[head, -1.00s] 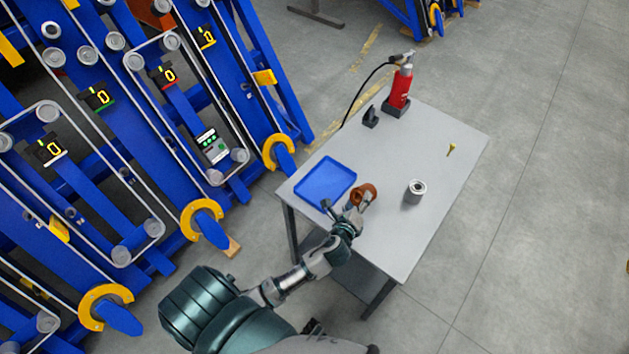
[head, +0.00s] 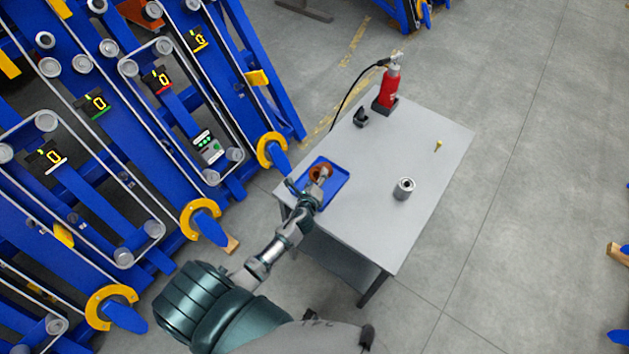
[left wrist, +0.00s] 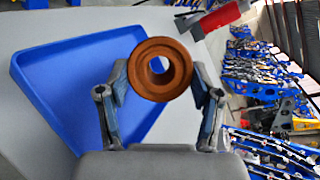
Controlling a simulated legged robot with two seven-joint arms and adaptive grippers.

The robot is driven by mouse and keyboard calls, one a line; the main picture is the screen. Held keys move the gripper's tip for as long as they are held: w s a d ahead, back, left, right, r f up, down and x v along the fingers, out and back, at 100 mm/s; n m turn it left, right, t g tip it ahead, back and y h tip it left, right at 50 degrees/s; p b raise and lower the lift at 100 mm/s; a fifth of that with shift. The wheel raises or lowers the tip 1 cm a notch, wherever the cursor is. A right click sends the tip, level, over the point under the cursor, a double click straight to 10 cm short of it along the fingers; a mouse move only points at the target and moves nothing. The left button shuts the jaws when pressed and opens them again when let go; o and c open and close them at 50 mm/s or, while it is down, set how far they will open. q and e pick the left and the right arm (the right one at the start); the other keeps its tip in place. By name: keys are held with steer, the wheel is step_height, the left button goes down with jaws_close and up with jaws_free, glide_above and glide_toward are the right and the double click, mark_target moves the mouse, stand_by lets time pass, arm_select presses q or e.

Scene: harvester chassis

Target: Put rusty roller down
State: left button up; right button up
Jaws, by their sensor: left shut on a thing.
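The rusty roller (head: 320,170) is a brown-orange ring. My left gripper (head: 311,186) is shut on it, and in the head view both are over the blue tray (head: 340,192) on the grey table. In the left wrist view the roller (left wrist: 160,69) sits between the two fingers (left wrist: 160,95), its bore facing the camera. The tray (left wrist: 70,85) lies below and to the left there. I cannot tell whether the roller touches the tray. My right gripper is not in view.
A clean metal roller (head: 404,188) stands upright on the grey table (head: 400,240). A red bottle-shaped tool (head: 388,88), a small black holder (head: 361,117) and a small yellow piece (head: 438,146) are farther back. The blue harvester chassis (head: 150,150) stands on the left.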

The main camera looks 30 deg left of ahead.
mark_target(315, 181)
arm_select(q)
steer(key=shift+a, duration=0.3)
steer(key=f, duration=0.1)
steer(key=d+f+b, duration=0.1)
steer(key=shift+f, duration=0.3)
steer(key=shift+d+f, duration=0.1)
steer(key=shift+f, duration=0.15)
steer(key=shift+a, duration=0.25)
steer(key=o, duration=1.3)
steer(key=shift+a+f, duration=0.2)
steer(key=shift+f, duration=0.05)
steer(key=shift+c, duration=0.2)
steer(key=shift+o, duration=0.8)
steer(key=shift+a, duration=0.2)
steer(key=shift+s+d+r, duration=0.1)
steer(key=shift+d+r, duration=0.1)
steer(key=shift+d, duration=0.2)
steer(key=v, duration=1.1)
steer(key=shift+s+a, duration=0.1)
steer(key=shift+s, duration=0.2)
steer(key=shift+s+d, duration=0.15)
steer(key=shift+d, duration=0.05)
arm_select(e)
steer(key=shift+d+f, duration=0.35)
arm_select(q)
steer(key=shift+d+r, duration=0.1)
